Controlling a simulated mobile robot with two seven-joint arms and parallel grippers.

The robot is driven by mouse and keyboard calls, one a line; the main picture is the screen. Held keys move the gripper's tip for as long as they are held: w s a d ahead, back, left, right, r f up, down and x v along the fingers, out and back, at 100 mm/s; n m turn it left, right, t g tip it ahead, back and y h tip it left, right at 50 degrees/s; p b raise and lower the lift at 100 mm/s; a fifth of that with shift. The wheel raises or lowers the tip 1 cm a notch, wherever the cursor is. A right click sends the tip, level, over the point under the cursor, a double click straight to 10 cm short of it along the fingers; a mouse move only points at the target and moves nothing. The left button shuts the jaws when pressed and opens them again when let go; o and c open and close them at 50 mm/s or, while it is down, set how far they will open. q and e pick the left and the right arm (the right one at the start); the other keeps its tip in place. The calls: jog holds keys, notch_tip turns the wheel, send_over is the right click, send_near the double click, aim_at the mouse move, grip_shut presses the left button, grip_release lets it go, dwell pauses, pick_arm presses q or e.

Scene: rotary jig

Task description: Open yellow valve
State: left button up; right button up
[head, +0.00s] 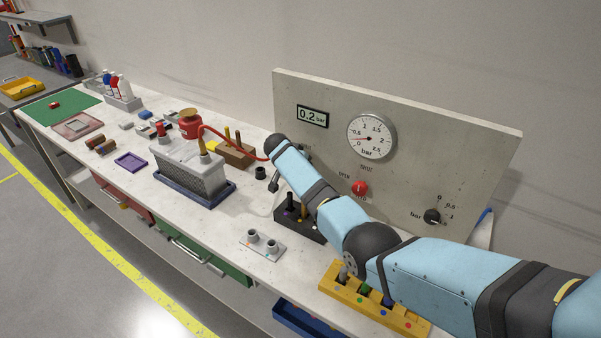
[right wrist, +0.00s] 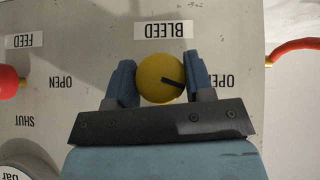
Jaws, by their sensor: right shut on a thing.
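The yellow valve knob (right wrist: 153,68) shows in the right wrist view, under an upside-down BLEED label (right wrist: 166,30). Its dark pointer mark points right and slightly down in that view, toward a partly covered OPEN label (right wrist: 222,80). My right gripper (right wrist: 160,80) has one finger on each side of the knob and is shut on it. In the head view my right arm reaches in from the right to the panel (head: 440,130) and hides the yellow valve and the gripper. My left gripper is in neither view.
A red knob (head: 359,188) sits on the panel below a round gauge (head: 371,138); the display (head: 312,116) reads 0.2 bar. A black knob (head: 432,216) is at lower right. A red hose (head: 235,140) runs to the panel's left side. A yellow rack (head: 345,291) stands below my arm.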

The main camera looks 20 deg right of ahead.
jog(key=n+g+h+b, duration=0.1)
jog(key=b, duration=0.2)
jog(key=shift+w+f+g+b, duration=0.1)
jog(key=shift+f+g+b, duration=0.05)
jog(key=shift+g+b, duration=0.25)
jog(key=shift+g+h+b, duration=0.4)
jog(key=shift+h+b, duration=0.2)
jog(key=shift+b, duration=0.25)
jog(key=shift+r, duration=0.25)
jog(key=o, duration=0.8)
jog(key=shift+o, duration=0.4)
jog(key=shift+f, duration=0.1)
jog(key=shift+a, duration=0.1)
